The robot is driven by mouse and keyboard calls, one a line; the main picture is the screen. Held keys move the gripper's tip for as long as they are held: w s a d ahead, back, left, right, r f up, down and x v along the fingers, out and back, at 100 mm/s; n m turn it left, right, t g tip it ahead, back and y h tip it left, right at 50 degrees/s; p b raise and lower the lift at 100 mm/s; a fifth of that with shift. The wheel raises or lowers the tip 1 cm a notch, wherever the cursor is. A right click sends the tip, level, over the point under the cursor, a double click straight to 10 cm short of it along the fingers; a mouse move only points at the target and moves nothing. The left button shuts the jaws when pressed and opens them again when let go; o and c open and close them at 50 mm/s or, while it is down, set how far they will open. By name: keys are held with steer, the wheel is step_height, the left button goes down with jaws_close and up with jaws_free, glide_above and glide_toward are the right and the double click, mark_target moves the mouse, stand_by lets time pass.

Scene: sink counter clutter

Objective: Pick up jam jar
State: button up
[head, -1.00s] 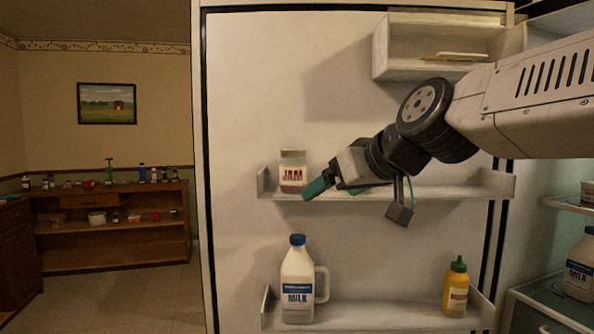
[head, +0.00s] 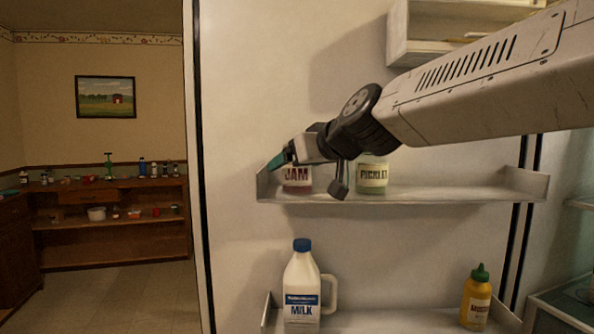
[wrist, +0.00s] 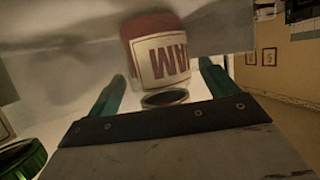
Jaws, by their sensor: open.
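The jam jar (head: 297,179) stands on the upper door shelf (head: 430,193), with red jam and a white label. My gripper (head: 276,162) is over its upper part in the head view and hides its top. In the wrist view the jam jar (wrist: 158,52) shows upside down, label towards the camera, with its dark round lid nearer. My green fingers are open, one on each side of the jar in that picture, with nothing held. I cannot tell whether either finger touches it.
A pickle jar (head: 372,176) stands right of the jam jar on the same shelf; its green lid (wrist: 22,158) shows in the wrist view. A milk jug (head: 302,289) and a yellow mustard bottle (head: 476,300) stand on the lower shelf. The shelf's right part is clear.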

steer(key=shift+w+a+f, duration=0.15)
steer(key=shift+w+a, duration=0.15)
steer(key=shift+w, duration=0.1)
steer(key=c, duration=1.3)
